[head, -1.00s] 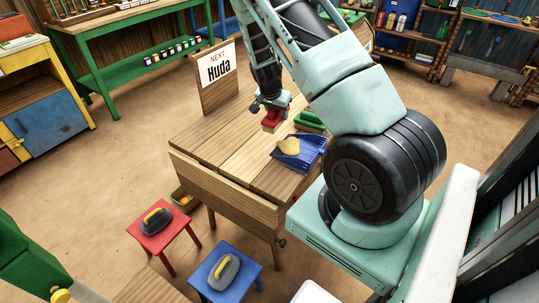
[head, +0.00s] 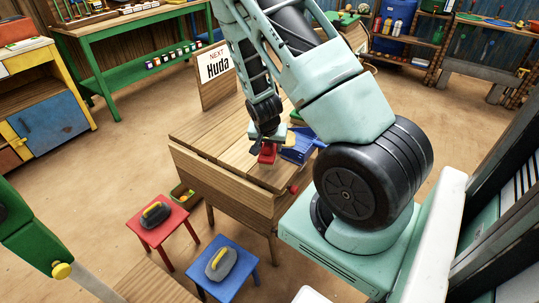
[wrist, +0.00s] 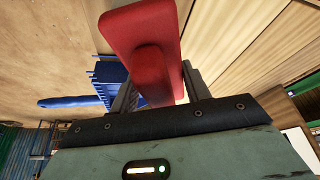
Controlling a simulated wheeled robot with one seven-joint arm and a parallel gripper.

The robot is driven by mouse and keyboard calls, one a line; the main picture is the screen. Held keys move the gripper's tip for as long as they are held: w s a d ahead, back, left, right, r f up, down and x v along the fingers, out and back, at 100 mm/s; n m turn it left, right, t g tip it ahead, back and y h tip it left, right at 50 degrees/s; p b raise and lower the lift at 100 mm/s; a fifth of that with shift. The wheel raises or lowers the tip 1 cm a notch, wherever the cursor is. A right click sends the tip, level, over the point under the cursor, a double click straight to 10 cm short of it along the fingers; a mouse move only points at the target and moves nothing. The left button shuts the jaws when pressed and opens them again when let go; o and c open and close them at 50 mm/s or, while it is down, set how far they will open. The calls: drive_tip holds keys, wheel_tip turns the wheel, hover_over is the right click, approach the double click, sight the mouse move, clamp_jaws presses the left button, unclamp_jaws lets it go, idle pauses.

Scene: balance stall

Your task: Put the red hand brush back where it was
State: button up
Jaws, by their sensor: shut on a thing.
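The red hand brush (head: 267,154) is held upright-looking in my gripper (head: 267,143), over the wooden table near its front part. In the wrist view the red brush (wrist: 142,30) sits between the two fingers of my gripper (wrist: 160,88), which are shut on it. I cannot tell whether its underside touches the table. The dustpan also shows in the wrist view (wrist: 104,78).
The wooden table (head: 205,130) has clear boards to the left of the brush. A red stool (head: 163,228) and a blue stool (head: 215,278), each bearing a grey-and-yellow thing, stand in front.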

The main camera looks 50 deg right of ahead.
drive_tip(key=shift+f, duration=2)
drive_tip(key=shift+f, duration=0.1)
drive_tip(key=o, duration=1)
drive_tip(key=shift+o, duration=0.2)
